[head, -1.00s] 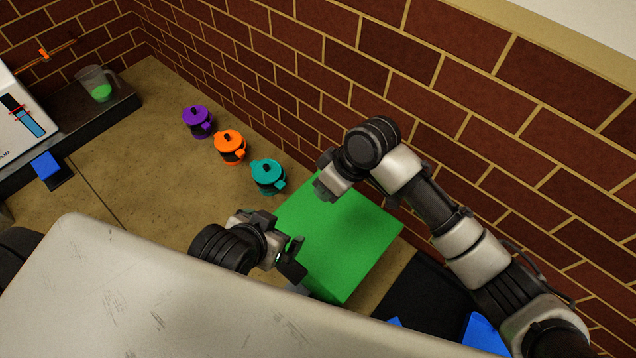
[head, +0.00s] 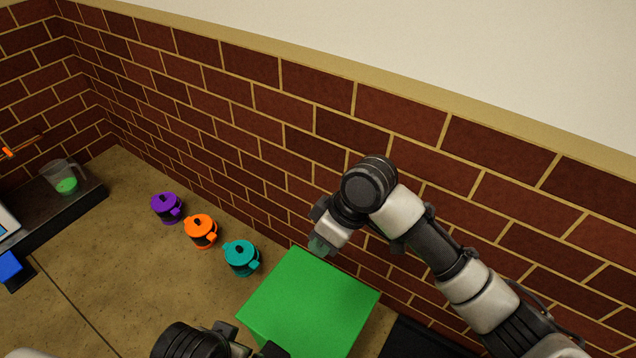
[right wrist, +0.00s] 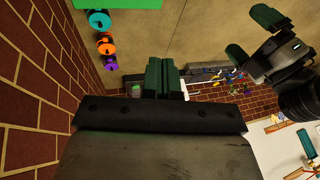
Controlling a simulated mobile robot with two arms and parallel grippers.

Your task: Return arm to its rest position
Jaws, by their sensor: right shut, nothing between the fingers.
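My right gripper (head: 322,243) is in the upper middle of the head view, held above the far side of the green block (head: 305,305). It is shut and empty; its green fingers (right wrist: 165,78) meet in the right wrist view. My left gripper (head: 255,350) is at the bottom edge of the head view, largely cut off, by the front of the green block. In the right wrist view the left gripper (right wrist: 253,36) shows its two fingers apart, with nothing between them.
Purple (head: 166,207), orange (head: 201,230) and teal (head: 241,257) lidded pots stand in a row left of the block. A beaker with green liquid (head: 66,180) stands on a dark ledge at left. A brick wall (head: 270,140) runs behind the counter. The counter's left middle is clear.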

